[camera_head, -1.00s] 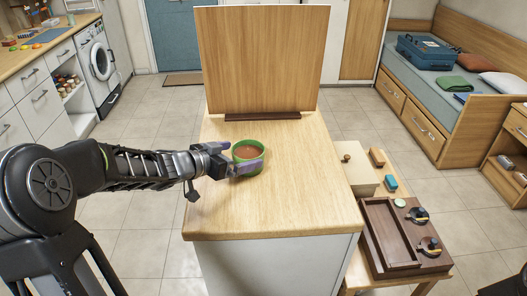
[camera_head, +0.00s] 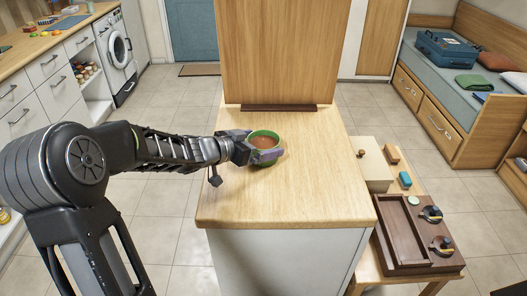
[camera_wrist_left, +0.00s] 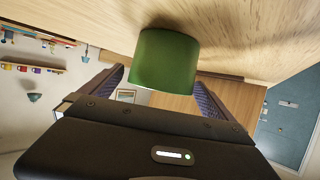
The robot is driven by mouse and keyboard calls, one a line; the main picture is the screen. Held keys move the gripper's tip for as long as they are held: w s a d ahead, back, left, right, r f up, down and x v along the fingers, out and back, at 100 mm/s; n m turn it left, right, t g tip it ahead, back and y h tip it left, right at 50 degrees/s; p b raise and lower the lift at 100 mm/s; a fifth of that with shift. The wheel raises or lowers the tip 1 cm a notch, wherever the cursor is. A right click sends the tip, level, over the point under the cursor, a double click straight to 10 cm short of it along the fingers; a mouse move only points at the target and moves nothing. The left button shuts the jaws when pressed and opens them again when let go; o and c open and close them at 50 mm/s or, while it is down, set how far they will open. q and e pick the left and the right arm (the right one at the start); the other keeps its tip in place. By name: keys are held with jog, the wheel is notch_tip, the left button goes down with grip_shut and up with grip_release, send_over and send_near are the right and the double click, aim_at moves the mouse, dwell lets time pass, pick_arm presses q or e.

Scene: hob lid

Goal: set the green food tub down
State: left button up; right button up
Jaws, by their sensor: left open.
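The green food tub (camera_head: 264,135), with brown contents showing at its open top, stands upright on the wooden counter top (camera_head: 290,195). My left gripper (camera_head: 266,150) reaches it from the left, low over the counter, with its fingers around the tub. In the left wrist view, which is upside down, the green tub (camera_wrist_left: 167,60) sits between the two open fingers (camera_wrist_left: 160,90), with a gap on both sides. Its base meets the wood there. My right gripper cannot be made out.
A tall wooden panel (camera_head: 280,50) stands upright behind the tub, above a dark strip (camera_head: 279,107). The counter right and front of the tub is clear. A lower table at right holds a dark wooden tray (camera_head: 405,235) and small blocks.

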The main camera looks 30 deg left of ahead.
aim_at(273, 139)
pick_arm(q)
jog(key=x, duration=0.4)
jog(key=shift+w+f, duration=0.1)
jog(key=shift+w, duration=0.3)
jog(key=shift+c, duration=0.2)
jog(key=c, duration=1.8)
jog(key=shift+c, duration=0.6)
jog(key=shift+r, duration=0.25)
notch_tip(273, 139, up, 10)
jog(key=p, duration=0.4)
jog(key=shift+f, duration=0.15)
